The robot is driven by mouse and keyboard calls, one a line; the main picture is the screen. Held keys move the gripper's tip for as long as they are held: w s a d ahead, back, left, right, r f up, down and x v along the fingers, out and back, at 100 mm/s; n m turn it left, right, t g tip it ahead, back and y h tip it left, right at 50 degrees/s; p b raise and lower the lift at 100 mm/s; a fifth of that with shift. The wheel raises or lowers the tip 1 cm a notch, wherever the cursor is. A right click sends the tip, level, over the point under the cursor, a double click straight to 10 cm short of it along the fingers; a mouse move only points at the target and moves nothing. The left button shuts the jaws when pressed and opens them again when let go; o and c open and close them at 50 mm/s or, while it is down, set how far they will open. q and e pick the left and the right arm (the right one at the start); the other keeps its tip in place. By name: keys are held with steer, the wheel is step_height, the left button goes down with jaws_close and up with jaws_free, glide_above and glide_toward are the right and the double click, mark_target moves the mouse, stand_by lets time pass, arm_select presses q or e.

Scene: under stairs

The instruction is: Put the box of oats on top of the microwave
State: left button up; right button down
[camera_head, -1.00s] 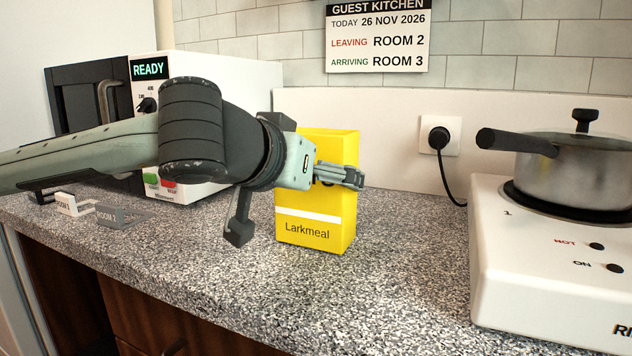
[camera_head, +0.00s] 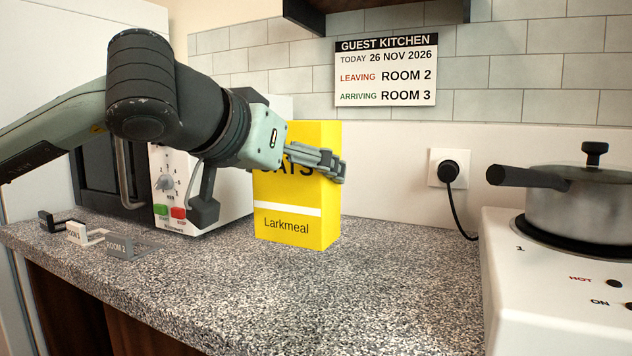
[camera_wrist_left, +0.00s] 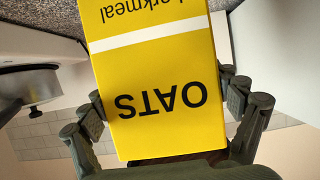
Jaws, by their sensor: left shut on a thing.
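The yellow box of oats (camera_head: 290,228), labelled Larkmeal, is upright at the counter, right of the microwave. My left gripper (camera_head: 318,160) is shut on its upper part, with a finger across the front face. In the left wrist view the box (camera_wrist_left: 160,90) sits between the two fingers (camera_wrist_left: 165,108), its OATS print upside down. I cannot tell for sure whether its bottom touches the counter. The white microwave (camera_head: 225,205) with a dark door stands at the left, its top largely hidden behind my left arm. My right gripper is not in view.
A hob (camera_head: 560,270) with a lidded pot (camera_head: 580,200) stands at the right, its handle pointing left. A plug and cord (camera_head: 448,172) are on the wall. Room tags (camera_head: 85,234) lie at the counter's left. The counter front (camera_head: 330,285) is clear. A shelf (camera_head: 370,12) overhangs above.

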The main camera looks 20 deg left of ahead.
arm_select(q)
steer(key=s+a+r, duration=0.3)
steer(key=a+r, duration=0.1)
steer(key=a, duration=0.2)
steer(key=shift+s+a+r, duration=0.25)
steer(key=shift+a+r, duration=0.05)
steer(key=shift+a, duration=0.05)
steer(key=shift+a, duration=0.1)
